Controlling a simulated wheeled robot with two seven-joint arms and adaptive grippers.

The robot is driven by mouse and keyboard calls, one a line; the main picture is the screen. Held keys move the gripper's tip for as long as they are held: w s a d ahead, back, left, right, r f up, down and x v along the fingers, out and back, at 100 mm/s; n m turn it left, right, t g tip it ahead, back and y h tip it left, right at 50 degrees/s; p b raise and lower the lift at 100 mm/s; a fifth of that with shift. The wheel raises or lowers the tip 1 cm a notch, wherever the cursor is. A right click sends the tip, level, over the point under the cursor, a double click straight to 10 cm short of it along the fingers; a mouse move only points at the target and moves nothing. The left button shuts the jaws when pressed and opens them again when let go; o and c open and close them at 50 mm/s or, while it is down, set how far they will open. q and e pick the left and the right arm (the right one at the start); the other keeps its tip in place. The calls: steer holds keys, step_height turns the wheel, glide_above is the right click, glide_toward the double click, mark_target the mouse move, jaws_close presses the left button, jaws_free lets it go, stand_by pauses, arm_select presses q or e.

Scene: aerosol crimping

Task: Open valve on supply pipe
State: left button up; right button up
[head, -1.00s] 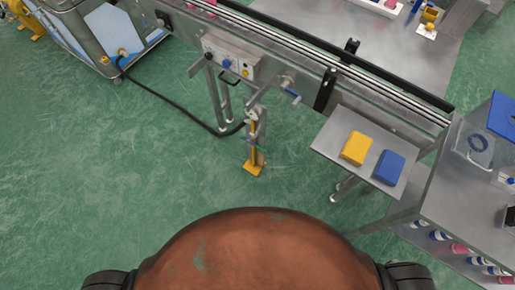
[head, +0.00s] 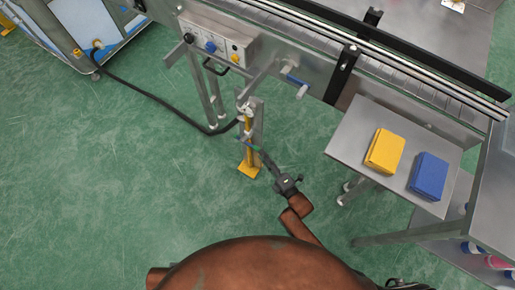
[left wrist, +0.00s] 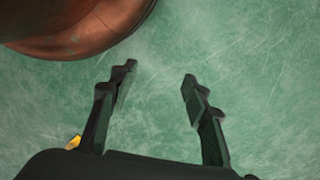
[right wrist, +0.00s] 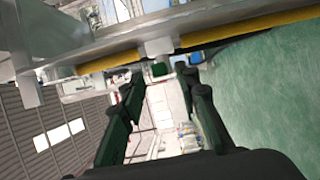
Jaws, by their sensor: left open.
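The supply pipe is a yellow upright (head: 249,163) on a grey bracket stand on the green floor in the head view. In the right wrist view the yellow pipe (right wrist: 232,28) runs across the top, with a grey valve body (right wrist: 159,47) and a green end (right wrist: 159,69) near the fingertips. My right gripper (head: 260,154) is at the handle, fingers apart, nothing clearly between them; contact cannot be told. My left gripper (left wrist: 159,73) is open and empty above the floor, outside the head view.
A black hose (head: 160,103) runs from the machine at the upper left to the pipe stand. A conveyor (head: 400,75) with a control box (head: 215,45) lies behind. A side table (head: 350,145) with a yellow and a blue block stands right.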

mark_target(259, 149)
arm_select(q)
steer(key=shift+w+d+r+b, duration=0.1)
steer(key=shift+r+b, duration=0.1)
steer(key=shift+r, duration=0.65)
steer(key=shift+s+d+r+b, duration=0.1)
steer(key=shift+d+r+b, duration=0.1)
steer(key=shift+r, duration=0.6)
steer(key=shift+w+d+r+b, duration=0.1)
steer(key=shift+r+b, duration=0.1)
steer(key=shift+r, duration=0.65)
arm_select(e)
steer(key=shift+x, duration=2.15)
steer(key=shift+d+f, duration=0.1)
steer(key=shift+c, duration=0.4)
jaws_close()
